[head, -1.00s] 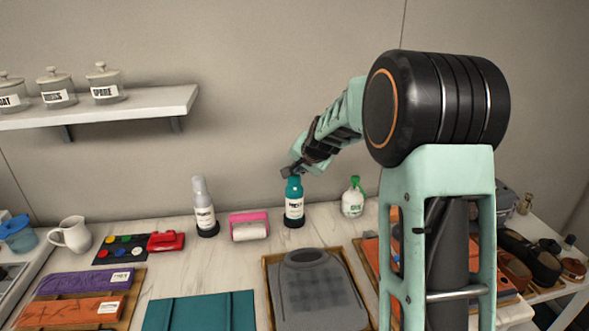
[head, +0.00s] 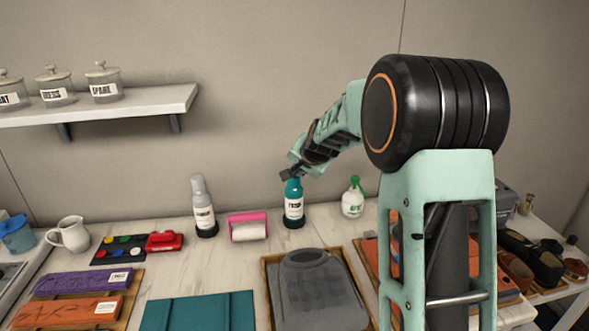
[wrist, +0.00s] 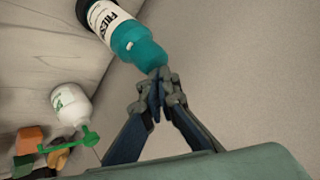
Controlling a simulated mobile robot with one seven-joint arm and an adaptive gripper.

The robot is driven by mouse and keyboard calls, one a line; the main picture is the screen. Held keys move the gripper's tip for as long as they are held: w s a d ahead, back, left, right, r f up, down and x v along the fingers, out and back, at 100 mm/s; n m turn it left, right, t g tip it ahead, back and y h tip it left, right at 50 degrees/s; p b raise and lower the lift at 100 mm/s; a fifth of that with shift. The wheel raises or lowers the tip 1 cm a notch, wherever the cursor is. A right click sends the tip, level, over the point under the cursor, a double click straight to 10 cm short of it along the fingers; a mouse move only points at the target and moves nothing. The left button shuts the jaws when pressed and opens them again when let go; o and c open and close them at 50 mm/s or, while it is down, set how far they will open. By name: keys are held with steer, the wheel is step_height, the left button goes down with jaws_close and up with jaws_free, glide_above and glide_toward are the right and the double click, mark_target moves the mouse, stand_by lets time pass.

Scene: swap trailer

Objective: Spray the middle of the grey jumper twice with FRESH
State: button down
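The teal bottle labelled FRESH (head: 294,205) stands upright in a dark base at the back of the counter. It also shows at the top of the wrist view (wrist: 139,43). My gripper (head: 291,173) is at the bottle's top, coming from the upper right. In the wrist view its fingers (wrist: 159,92) are closed together, with their tips at the end of the teal cap. I cannot tell whether they pinch it or only touch it. The grey jumper (head: 317,292) lies folded on a wooden tray (head: 270,300) at the front, below the bottle.
A grey-capped white bottle (head: 203,210) and pink-framed roller (head: 248,228) stand left of FRESH. A white bottle with green trigger (head: 353,200) stands right. A teal folded cloth (head: 200,312) lies left of the jumper. Shoes (head: 530,256) sit far right.

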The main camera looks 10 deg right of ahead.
mark_target(297, 178)
steer(key=shift+s+a+f+g, duration=0.2)
steer(key=shift+a+f, duration=0.1)
steer(key=shift+f, duration=0.15)
steer(key=shift+s+a+f+g, duration=0.1)
steer(key=shift+s+a+f, duration=0.15)
steer(key=shift+f, duration=0.2)
steer(key=r+p, duration=0.2)
steer(key=r, duration=0.1)
steer(key=r+p, duration=0.1)
steer(key=shift+w+a+r, duration=0.1)
steer(key=shift+w+r, duration=0.15)
steer(key=shift+r+p, duration=0.45)
steer(key=shift+r, duration=0.25)
steer(key=shift+w+d, duration=0.1)
steer(key=shift+d, duration=0.15)
steer(key=shift+d+r, duration=0.1)
steer(key=shift+r, duration=0.1)
